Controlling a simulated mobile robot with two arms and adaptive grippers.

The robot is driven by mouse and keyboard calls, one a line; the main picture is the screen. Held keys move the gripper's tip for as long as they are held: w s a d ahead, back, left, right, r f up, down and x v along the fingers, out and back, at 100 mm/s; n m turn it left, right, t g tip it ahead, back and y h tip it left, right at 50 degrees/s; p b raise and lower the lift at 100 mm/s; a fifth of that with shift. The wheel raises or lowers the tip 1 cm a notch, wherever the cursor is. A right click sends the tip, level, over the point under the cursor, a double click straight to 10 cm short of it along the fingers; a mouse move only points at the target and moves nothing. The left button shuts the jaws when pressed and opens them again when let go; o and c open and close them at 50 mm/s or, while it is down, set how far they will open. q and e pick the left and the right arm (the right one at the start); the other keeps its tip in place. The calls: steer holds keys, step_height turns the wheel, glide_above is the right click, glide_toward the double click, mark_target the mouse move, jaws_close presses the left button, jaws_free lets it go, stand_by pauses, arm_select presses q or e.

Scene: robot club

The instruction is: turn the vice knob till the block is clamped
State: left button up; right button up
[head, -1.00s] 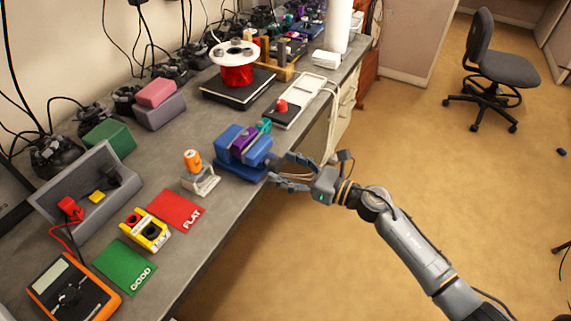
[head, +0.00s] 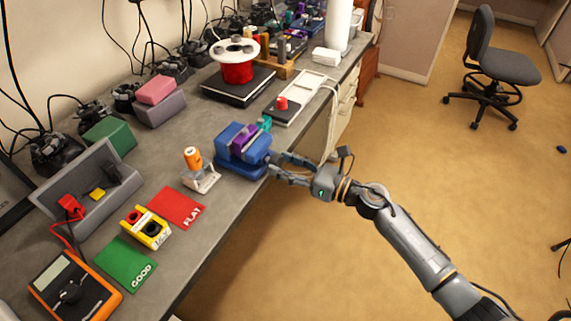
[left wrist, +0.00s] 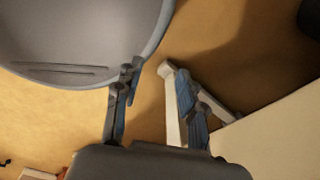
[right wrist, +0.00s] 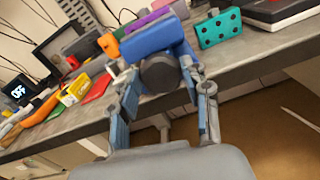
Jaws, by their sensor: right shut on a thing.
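The blue vice (head: 240,166) sits at the bench's front edge, with the purple block (head: 243,139) between its jaws. I cannot tell whether the jaws press on the block. The vice's dark round knob (right wrist: 160,73) faces my right wrist camera. My right gripper (head: 275,166) reaches in from the floor side and is shut on the knob, one finger on each side; the fingers mostly hide the knob in the head view. My left gripper (left wrist: 150,70) is open and empty, away from the bench, near a grey rounded surface.
A teal dotted piece (right wrist: 218,28) lies just behind the vice. An orange-topped stand (head: 197,172) and a red FLAT card (head: 176,208) are to its left. A black tray with a red knob (head: 282,104) is behind. The floor side is clear.

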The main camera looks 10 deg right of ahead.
steer(key=m, duration=0.4)
steer(key=shift+p, duration=0.4)
steer(key=m, duration=0.2)
steer(key=m+p, duration=0.1)
steer(key=m, duration=0.1)
steer(key=shift+w+d+m, duration=0.15)
steer(key=shift+m, duration=0.25)
steer(key=m+p, duration=0.2)
steer(key=m, duration=0.3)
steer(key=shift+f, duration=0.1)
steer(key=shift+f+m+p, duration=0.2)
steer(key=shift+m+p, duration=0.4)
steer(key=shift+m, duration=1.8)
steer(key=o, duration=1.1)
steer(key=shift+o, duration=0.2)
steer(key=shift+d, duration=0.1)
steer(key=v, duration=1.2)
